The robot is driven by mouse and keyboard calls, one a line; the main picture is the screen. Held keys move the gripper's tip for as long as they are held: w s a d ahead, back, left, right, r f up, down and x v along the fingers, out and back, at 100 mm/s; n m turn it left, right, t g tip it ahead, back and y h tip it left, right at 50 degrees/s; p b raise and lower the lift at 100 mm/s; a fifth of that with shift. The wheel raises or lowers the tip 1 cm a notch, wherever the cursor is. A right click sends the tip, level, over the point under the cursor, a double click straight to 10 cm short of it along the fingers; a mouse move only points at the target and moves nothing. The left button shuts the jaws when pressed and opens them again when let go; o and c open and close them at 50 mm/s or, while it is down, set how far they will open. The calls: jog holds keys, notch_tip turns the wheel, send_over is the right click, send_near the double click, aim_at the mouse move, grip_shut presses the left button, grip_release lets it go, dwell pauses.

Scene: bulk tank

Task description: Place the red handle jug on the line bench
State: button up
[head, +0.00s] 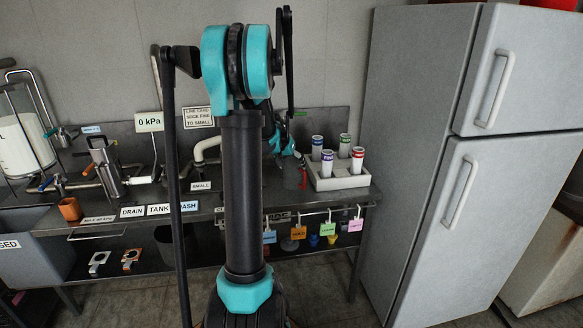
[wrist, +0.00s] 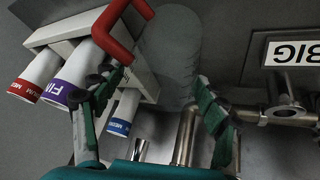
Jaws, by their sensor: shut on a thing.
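The red handle jug (wrist: 170,45) shows in the wrist view as a grey rounded body with a red angular handle (wrist: 122,32) on its left. My gripper (wrist: 158,88) has its teal fingers on either side of the jug and is shut on it. In the head view my gripper (head: 285,148) is over the back middle of the line bench (head: 105,208), left of the white rack. A bit of the red handle (head: 303,178) shows below it; my arm hides most of the jug. I cannot tell whether the jug touches the bench.
A white rack (head: 342,182) with several colour-banded white tubes stands close right of the jug. A metal pipe (wrist: 186,135) and a BIG sign (wrist: 294,52) are near my gripper. A grey fridge (head: 430,170) stands at the right. Taps and fittings (head: 105,165) crowd the bench's left.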

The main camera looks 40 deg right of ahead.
jog(key=shift+f, duration=0.45)
jog(key=shift+f, duration=0.1)
jog(key=o, duration=1.5)
jog(key=shift+o, duration=0.2)
jog(key=v, duration=1.2)
